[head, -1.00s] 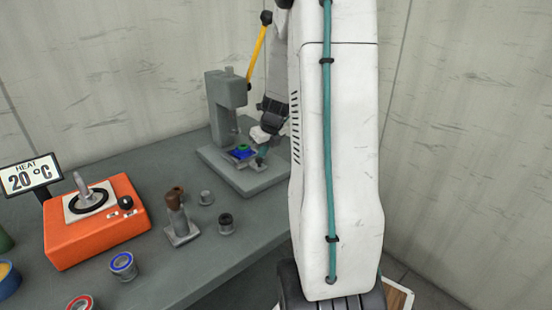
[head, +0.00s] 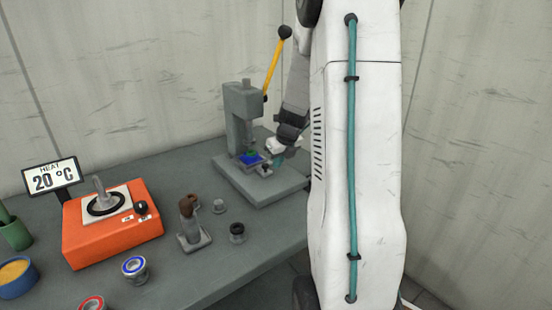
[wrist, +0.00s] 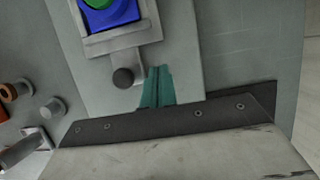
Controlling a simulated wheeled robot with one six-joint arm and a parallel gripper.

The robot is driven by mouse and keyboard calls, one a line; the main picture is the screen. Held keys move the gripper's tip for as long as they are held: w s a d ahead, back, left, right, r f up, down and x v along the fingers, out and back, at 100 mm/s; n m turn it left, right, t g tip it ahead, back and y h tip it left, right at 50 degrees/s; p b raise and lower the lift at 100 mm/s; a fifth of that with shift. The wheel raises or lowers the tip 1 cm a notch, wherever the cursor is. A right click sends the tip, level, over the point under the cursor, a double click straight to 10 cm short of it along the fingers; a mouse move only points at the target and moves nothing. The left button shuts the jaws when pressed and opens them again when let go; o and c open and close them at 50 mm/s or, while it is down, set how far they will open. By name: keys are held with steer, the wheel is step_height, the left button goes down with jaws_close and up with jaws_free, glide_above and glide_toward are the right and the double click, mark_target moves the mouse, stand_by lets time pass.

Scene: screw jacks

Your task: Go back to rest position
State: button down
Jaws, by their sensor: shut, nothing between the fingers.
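My gripper (head: 279,160) is at the front of the grey press on the bench, at the right of the blue piece. In the wrist view its teal fingers (wrist: 157,88) are together and empty, above the press base (wrist: 182,50) and close to a dark round knob (wrist: 123,77). The grey press (head: 240,115) has a yellow lever (head: 273,68) raised with a black ball on top. A blue holder (head: 250,159) with a green part (wrist: 98,3) sits in the press. My white arm hides much of the right side.
An orange heater (head: 110,225) with a sign (head: 52,177) reading 20 °C stands at the left. A brown-topped tool on a stand (head: 190,225), small grey cylinders (head: 237,232), a blue-ringed bearing (head: 134,268) and a red-ringed one (head: 92,304) are on the bench. Walls stand behind.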

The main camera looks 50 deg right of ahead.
steer(key=v, duration=0.9)
steer(key=shift+r, duration=0.4)
steer(key=shift+a, duration=0.1)
steer(key=s+a+r+m+g, duration=0.1)
steer(key=s+a+m, duration=0.5)
steer(key=a+m, duration=0.5)
steer(key=s+a+r+m+g, duration=0.1)
steer(key=s+a+r+m, duration=0.1)
steer(key=s+a+m, duration=0.5)
steer(key=s+a+r+m+y, duration=0.1)
steer(key=s+a+m, duration=0.6)
steer(key=a+m, duration=0.8)
steer(key=shift+a+r+g, duration=0.4)
steer(key=shift+a+r, duration=0.2)
steer(key=shift+a, duration=0.45)
